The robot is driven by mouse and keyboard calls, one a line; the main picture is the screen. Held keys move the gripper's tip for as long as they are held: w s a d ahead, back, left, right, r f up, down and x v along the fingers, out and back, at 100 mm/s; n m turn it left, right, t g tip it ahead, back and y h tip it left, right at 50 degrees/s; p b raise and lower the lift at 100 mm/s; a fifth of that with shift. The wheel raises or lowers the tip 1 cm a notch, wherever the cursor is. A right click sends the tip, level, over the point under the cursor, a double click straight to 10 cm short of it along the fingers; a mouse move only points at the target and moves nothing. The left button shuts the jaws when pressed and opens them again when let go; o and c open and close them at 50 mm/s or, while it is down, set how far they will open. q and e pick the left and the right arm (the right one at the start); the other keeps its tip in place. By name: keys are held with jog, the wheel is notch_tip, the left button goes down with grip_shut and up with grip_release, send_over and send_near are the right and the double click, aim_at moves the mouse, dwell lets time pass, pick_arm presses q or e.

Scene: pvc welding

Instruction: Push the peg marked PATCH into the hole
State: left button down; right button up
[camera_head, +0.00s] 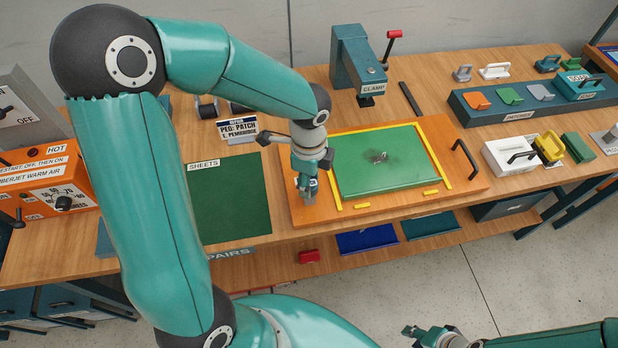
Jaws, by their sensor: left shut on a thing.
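My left gripper (308,190) points down over the left part of the orange board (300,215), left of the green sheet. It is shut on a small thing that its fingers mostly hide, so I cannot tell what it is. The green sheet (360,180) lies on the board between yellow strips and has a dark, scuffed damaged spot (380,157) near its middle. A card (237,130) behind the board reads "PEG: PATCH". I cannot make out a peg or its marking. My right gripper (420,332) is low at the bottom edge, away from the bench; its jaw state is unclear.
A teal clamp (352,65) stands behind the board. A dark green sheet (228,205) lies left, beyond it an orange warm air unit (50,185). Right are a rack of coloured patches (510,98), a white block (508,155) and a yellow-handled tool (549,147).

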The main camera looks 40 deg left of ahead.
pick_arm(q)
jog(key=shift+f+b, duration=0.4)
jog(key=shift+f, duration=0.2)
jog(key=c, duration=0.6)
grip_release()
jog(key=shift+o, duration=0.2)
jog(key=shift+r, duration=0.1)
notch_tip(320, 180, up, 12)
